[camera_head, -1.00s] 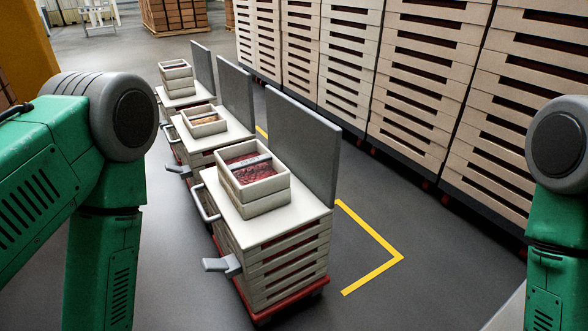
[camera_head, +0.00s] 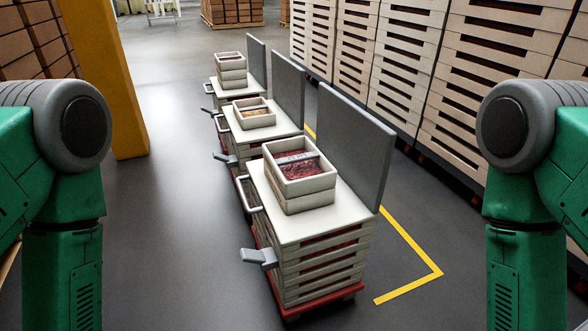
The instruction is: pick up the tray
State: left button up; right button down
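The nearest tray (camera_head: 300,204) is a cream box stacked on another like it, with dark red candy and a grey scoop or bar inside. It sits on the white top of the nearest cart (camera_head: 285,232). A second tray (camera_head: 254,120) with orange-brown contents sits on the middle cart, and stacked trays (camera_head: 231,79) sit on the far cart. Which tray the task means I cannot tell. My green left and right arms show at the picture's sides, hanging down. Both grippers are below the frame and out of view.
Each cart has a grey upright panel (camera_head: 350,150) on its right side, and handles on its left. Tall stacks of slotted crates (camera_head: 480,95) line the right. A yellow pillar (camera_head: 104,70) stands at left. The grey floor (camera_head: 185,190) left of the carts is clear.

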aim_at(299, 168)
jog(key=i+j, duration=0.6)
jog(key=j, duration=0.25)
jog(key=i+j, duration=0.6)
jog(key=j, duration=0.25)
jog(key=l+z, duration=0.05)
